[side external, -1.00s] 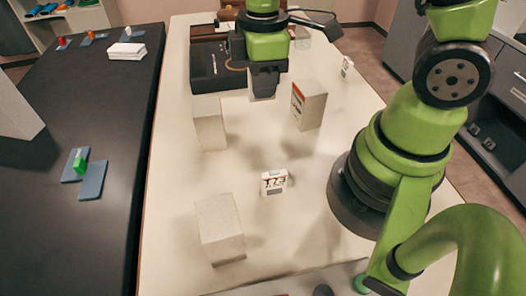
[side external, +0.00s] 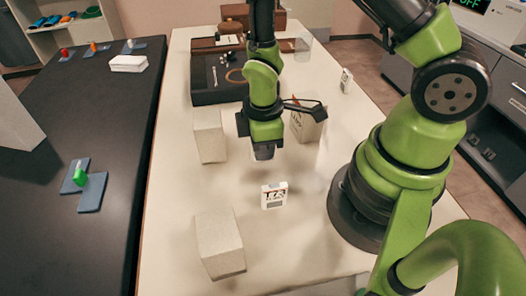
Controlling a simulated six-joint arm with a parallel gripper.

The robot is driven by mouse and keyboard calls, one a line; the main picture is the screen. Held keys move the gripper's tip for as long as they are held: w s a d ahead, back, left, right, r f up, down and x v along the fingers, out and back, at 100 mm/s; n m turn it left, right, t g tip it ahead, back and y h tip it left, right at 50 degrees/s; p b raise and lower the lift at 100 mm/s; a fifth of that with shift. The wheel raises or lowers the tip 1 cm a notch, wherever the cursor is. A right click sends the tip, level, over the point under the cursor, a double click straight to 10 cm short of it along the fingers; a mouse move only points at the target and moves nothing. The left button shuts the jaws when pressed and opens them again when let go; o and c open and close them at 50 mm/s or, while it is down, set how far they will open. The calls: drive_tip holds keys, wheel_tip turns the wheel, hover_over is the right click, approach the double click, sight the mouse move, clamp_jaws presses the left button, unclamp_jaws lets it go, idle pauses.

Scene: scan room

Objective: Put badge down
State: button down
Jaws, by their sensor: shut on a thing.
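A gap seems to remain between the tip and the table. The small white card (side external: 274,196) with dark print stands upright in front of the gripper, apart from it.
Pale blocks stand at left (side external: 209,135) and front (side external: 219,245). A dark tray (side external: 208,82) lies behind. Another small card (side external: 346,81) stands at the right edge.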

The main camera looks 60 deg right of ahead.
drive_tip(key=shift+f, duration=0.95)
drive_tip(key=shift+f, duration=0.1)
drive_tip(key=c, duration=1.1)
unclamp_jaws()
wheel_tip(320, 180, up, 13)
drive_tip(key=shift+f, duration=0.15)
drive_tip(key=s+r+m+t, duration=0.2)
drive_tip(key=s+r+m, duration=0.1)
drive_tip(key=r+m, duration=0.1)
drive_tip(key=s+r+m+t+y, duration=0.1)
drive_tip(key=s+r+m+t, duration=0.1)
drive_tip(key=r, duration=0.5)
drive_tip(key=s+r+m+t+y, duration=0.1)
drive_tip(key=s+r+m+t, duration=0.2)
drive_tip(key=r+m, duration=0.3)
drive_tip(key=shift+s+a+r+m, duration=0.15)
drive_tip(key=shift+s+a+m, duration=0.15)
drive_tip(key=shift+s+m, duration=0.25)
